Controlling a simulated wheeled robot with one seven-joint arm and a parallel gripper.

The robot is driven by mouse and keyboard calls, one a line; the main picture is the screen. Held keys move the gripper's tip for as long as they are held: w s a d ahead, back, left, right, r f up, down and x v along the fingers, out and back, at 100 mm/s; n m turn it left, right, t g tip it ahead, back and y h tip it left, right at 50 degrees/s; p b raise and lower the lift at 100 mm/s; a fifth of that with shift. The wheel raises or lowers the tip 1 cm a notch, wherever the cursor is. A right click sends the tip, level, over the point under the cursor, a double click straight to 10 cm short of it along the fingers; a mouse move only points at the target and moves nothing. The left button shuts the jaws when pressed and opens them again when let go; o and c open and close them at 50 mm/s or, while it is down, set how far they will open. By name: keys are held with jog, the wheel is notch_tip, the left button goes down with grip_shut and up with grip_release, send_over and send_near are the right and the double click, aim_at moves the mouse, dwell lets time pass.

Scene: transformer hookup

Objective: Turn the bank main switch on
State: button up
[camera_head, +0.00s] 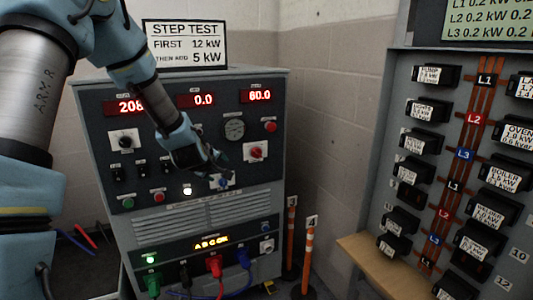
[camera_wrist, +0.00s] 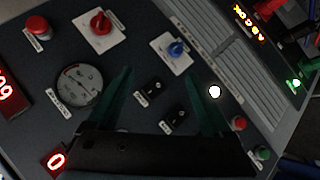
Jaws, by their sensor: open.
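The grey control cabinet (camera_head: 205,222) stands in the middle of the head view. My gripper (camera_head: 214,168) is in front of its panel, fingers apart and empty. In the wrist view, the open fingers (camera_wrist: 160,76) straddle two small black toggle switches (camera_wrist: 151,88); I cannot tell their depth from the panel. A blue rotary knob (camera_wrist: 177,49) on a white plate lies just beyond the fingertips; it also shows in the head view (camera_head: 223,182). A red rotary knob (camera_wrist: 101,23) on a white plate is farther left. Small labels are unreadable, so I cannot tell which is the bank main switch.
A round gauge (camera_wrist: 78,86), a red button (camera_wrist: 38,28) and a lit white lamp (camera_wrist: 214,91) are nearby on the panel. Plugged cables (camera_head: 214,267) stick out low. Orange-striped posts (camera_head: 309,250) and a breaker board (camera_head: 440,165) stand to the right.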

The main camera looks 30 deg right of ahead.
jog(key=d+n+t+h+p, duration=0.15)
jog(key=d+n, duration=0.25)
jog(key=d, duration=0.7)
jog(key=n+t+y+p, duration=0.3)
jog(key=n+t+y, duration=0.4)
jog(key=n, duration=1.1)
send_near(258, 154)
jog(key=shift+m+t+h, duration=0.25)
jog(key=shift+m+h, duration=0.05)
jog(key=shift+h, duration=0.25)
jog(key=w+p, duration=0.1)
jog(key=w, duration=0.2)
jog(key=w+p, duration=0.1)
jog(key=w, duration=0.2)
jog(key=w+p, duration=0.1)
jog(key=w, duration=0.2)
jog(key=shift+w+d+f, duration=0.2)
jog(key=shift+d+f, duration=0.15)
jog(key=shift+f, duration=0.05)
grip_shut()
